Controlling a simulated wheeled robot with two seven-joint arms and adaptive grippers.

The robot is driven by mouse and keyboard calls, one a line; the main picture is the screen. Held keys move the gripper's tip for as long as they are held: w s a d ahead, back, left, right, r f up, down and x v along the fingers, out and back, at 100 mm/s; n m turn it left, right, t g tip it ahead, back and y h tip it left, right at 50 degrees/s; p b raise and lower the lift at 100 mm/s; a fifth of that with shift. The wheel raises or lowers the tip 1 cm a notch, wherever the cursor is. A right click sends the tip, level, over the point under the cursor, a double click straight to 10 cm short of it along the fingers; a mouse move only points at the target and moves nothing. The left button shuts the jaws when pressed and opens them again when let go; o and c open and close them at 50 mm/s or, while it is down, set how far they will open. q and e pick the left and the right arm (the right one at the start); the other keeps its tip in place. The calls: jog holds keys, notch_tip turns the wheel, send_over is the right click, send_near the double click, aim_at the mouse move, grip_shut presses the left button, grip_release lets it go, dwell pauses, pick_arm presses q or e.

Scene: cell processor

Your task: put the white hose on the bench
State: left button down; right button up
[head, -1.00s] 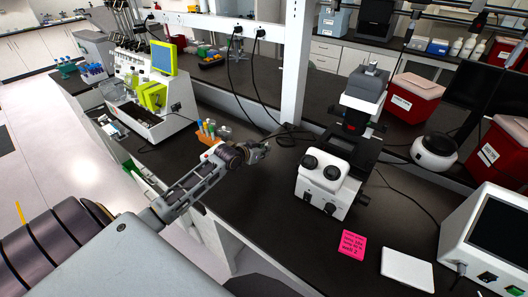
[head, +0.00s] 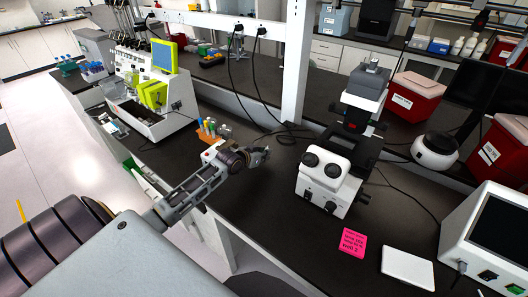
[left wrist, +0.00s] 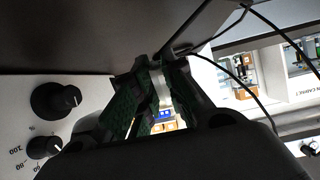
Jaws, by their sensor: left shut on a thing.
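My left gripper (head: 258,157) is over the black bench (head: 262,215), between the orange tube rack and the microscope. In the left wrist view its green-padded fingers (left wrist: 158,95) are closed around a short, narrow white piece, which I take to be the white hose (left wrist: 161,88). Most of the hose is hidden by the fingers, and I cannot make it out in the head view. Whether it touches the bench cannot be told. My right gripper is not in view.
The orange rack (head: 213,131) with tubes stands just behind my left gripper. The white microscope (head: 325,182) stands to its right, with black cables (head: 290,137) behind. A pink note (head: 352,242) and white pad (head: 407,268) lie in front. The bench before the gripper is clear.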

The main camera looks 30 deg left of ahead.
aim_at(264, 165)
pick_arm(q)
jog(key=shift+f, duration=0.6)
jog(key=shift+f+b, duration=0.9)
jog(key=shift+b, duration=0.25)
jog(key=c, duration=1.4)
grip_release()
jog(key=shift+s, duration=0.15)
